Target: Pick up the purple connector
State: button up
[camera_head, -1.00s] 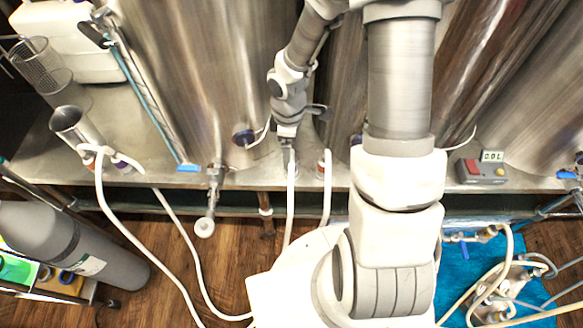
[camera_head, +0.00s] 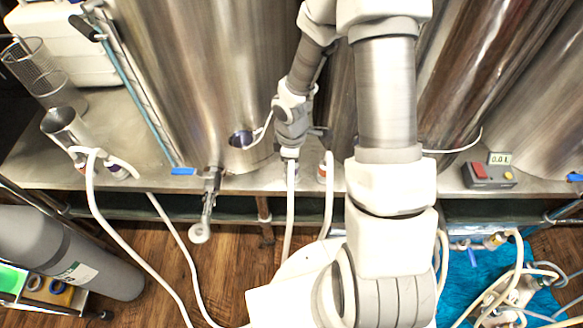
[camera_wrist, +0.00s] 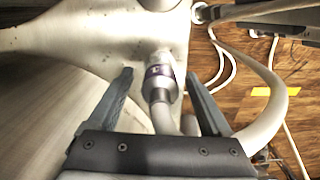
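The purple connector (camera_wrist: 160,84) is a grey and white hose fitting with a purple band. In the wrist view it stands between the two dark fingers of my gripper (camera_wrist: 158,74), with gaps on both sides. My gripper is open. In the head view my gripper (camera_head: 290,150) points down at the upper end of a white hose (camera_head: 291,175) on the steel bench edge. The connector itself is mostly hidden there by my gripper.
A second hose with a red-marked fitting (camera_head: 325,170) stands just to the right. Large steel tanks (camera_head: 200,70) rise behind. A tap (camera_head: 210,185) juts out at left. More hose fittings (camera_head: 117,168) are at far left, and a control box (camera_head: 490,174) at right.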

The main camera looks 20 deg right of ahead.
grip_shut()
notch_tip(320, 180, up, 10)
jog(key=p, duration=0.5)
jog(key=shift+r, duration=0.1)
dwell(0.4)
jog(key=shift+r+p, duration=2.2)
